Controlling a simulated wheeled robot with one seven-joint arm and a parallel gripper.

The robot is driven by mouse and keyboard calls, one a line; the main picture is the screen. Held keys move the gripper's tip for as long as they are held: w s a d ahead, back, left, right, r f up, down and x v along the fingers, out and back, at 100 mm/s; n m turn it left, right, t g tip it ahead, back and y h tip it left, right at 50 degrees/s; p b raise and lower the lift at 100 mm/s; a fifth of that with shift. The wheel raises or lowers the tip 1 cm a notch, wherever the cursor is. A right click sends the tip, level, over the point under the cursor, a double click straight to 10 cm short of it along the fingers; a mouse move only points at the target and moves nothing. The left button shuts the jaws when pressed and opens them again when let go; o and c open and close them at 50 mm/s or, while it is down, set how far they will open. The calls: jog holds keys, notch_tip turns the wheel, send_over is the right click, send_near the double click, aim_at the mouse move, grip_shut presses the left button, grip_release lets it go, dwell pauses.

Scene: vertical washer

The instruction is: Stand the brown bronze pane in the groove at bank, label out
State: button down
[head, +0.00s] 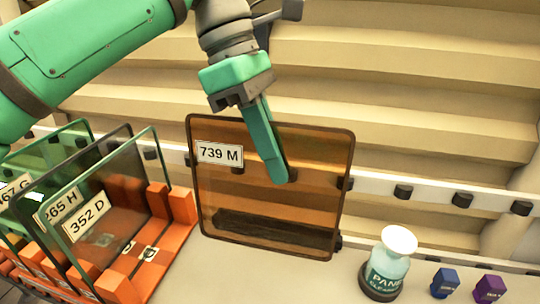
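The brown bronze pane (315,155) has a dark rim and a white label reading 739 M (219,153), which faces me at its upper left. It stands nearly upright, right of the orange rack (175,245), with its lower edge at the pale counter. My gripper (275,180) comes down from above, with one green finger crossing the pane's top edge and overlapping its front. The other finger is hidden, so I cannot tell whether the pane is gripped. A dark strip (275,230) shows through the pane's lower part. No groove marked "bank" is readable.
The orange rack holds several panes, including a clear one labelled 352 D (140,185). A white rail (430,196) with dark pads runs behind. A cleaner bottle (386,270), a blue block (445,283) and a purple block (488,289) stand at right.

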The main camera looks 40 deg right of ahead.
jog(key=shift+w+d+f, duration=0.6)
jog(key=shift+w+d, duration=0.45)
jog(key=shift+d, duration=0.2)
jog(key=shift+w+d+f, duration=0.55)
jog(key=shift+w+d, duration=0.45)
jog(key=shift+d, duration=0.2)
jog(key=shift+w+d+f, duration=0.6)
jog(key=shift+w+d, duration=0.45)
jog(key=shift+d, duration=0.2)
jog(key=shift+s+a+f, duration=0.1)
jog(key=shift+f, duration=1.05)
dwell(0.8)
jog(key=c, duration=1.9)
grip_release()
